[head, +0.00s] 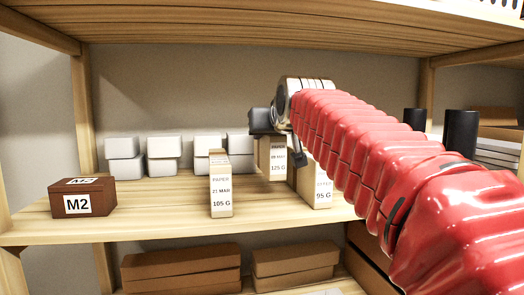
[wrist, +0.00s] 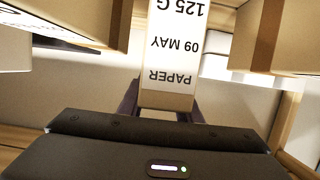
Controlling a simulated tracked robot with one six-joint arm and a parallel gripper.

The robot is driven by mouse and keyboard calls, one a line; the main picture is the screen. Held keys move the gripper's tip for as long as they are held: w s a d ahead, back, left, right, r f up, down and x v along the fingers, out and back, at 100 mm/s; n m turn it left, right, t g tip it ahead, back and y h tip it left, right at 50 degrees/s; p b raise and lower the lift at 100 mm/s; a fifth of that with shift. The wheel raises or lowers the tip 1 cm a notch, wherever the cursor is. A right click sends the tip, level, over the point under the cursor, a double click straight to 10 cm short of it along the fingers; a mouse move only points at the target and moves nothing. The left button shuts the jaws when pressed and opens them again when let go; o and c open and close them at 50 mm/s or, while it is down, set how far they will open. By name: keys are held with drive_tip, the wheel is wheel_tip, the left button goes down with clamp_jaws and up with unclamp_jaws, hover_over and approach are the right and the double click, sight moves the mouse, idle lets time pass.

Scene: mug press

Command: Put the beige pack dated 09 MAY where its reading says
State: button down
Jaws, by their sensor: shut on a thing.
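The beige pack dated 09 MAY (head: 278,162) shows a white label reading PAPER, 09 MAY, 125 G. In the wrist view the same pack (wrist: 172,45) has its label upside down, between the dark fingers. My gripper (head: 277,148) is shut on the pack's upper part; it also shows in the wrist view (wrist: 160,108). The pack is upright above or on the wooden shelf (head: 160,210); I cannot tell whether its base touches. My red arm and the 95 G pack hide part of its right side.
A beige pack reading 21 MAR, 105 G (head: 221,190) stands at front left of it. A 95 G pack (head: 320,190) stands close at right. A brown M2 box (head: 83,198) sits far left. White boxes (head: 163,146) line the back. Shelf between M2 and 105 G is clear.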

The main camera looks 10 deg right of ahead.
sight(278, 144)
drive_tip(key=shift+f, duration=2)
drive_tip(key=c, duration=1.3)
unclamp_jaws()
drive_tip(key=shift+f, duration=0.1)
drive_tip(key=v, duration=1.2)
drive_tip(key=shift+s, duration=0.1)
